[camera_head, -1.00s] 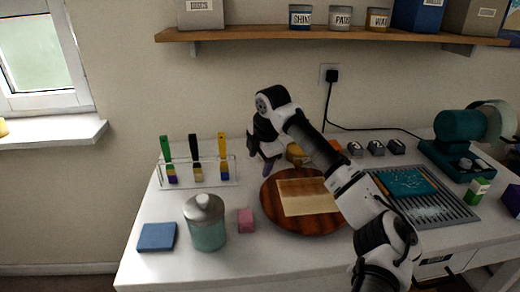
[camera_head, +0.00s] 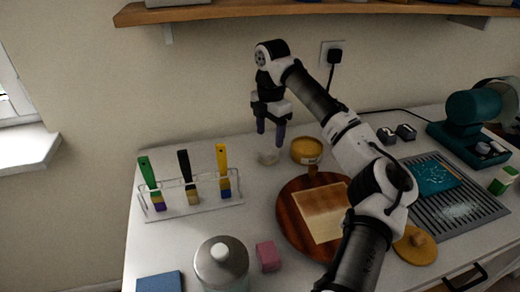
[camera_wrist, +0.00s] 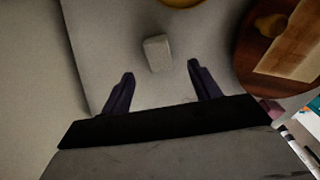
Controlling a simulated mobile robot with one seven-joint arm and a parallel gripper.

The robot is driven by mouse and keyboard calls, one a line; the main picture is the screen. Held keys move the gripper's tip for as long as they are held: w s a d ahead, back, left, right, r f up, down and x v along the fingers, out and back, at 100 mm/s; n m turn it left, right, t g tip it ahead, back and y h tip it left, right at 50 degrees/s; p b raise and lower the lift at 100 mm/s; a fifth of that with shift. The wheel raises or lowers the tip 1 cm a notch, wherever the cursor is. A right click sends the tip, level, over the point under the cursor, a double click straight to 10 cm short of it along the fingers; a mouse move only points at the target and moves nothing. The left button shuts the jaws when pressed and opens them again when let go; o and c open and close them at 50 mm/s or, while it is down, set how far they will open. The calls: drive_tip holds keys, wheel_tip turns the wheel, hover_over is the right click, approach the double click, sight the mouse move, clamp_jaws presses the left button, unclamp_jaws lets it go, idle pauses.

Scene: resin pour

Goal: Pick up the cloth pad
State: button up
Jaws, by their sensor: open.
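A small pale block, which looks like the cloth pad (camera_head: 268,158), lies on the white worktop near the wall. In the wrist view the pad (camera_wrist: 157,53) shows as a light grey block with rounded edges, just beyond the gap between the fingertips. My gripper (camera_head: 270,139) points down above the pad, with its dark purple fingers apart. In the wrist view my gripper (camera_wrist: 160,72) is open and empty. I cannot tell the exact height between fingertips and pad.
A yellow tin (camera_head: 306,150) stands close on the right. A brush rack (camera_head: 190,204) is to the left. A round wooden board (camera_head: 290,222) with a tan sheet, a lidded jar (camera_head: 221,268), a pink block (camera_head: 268,256) and a blue square (camera_head: 160,284) are nearer the front.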

sight(269, 151)
drive_tip(key=shift+w+a+f+p, duration=0.1)
drive_tip(key=shift+f+p, duration=0.9)
drive_tip(key=shift+f, duration=2.7)
drive_tip(key=shift+c, duration=0.3)
drive_tip(key=c, duration=1.1)
drive_tip(key=shift+r, duration=0.1)
wheel_tip(269, 151, up, 10)
drive_tip(key=shift+f+b, duration=0.1)
drive_tip(key=shift+b, duration=0.8)
drive_tip(key=o, duration=0.4)
drive_tip(key=shift+c, duration=1)
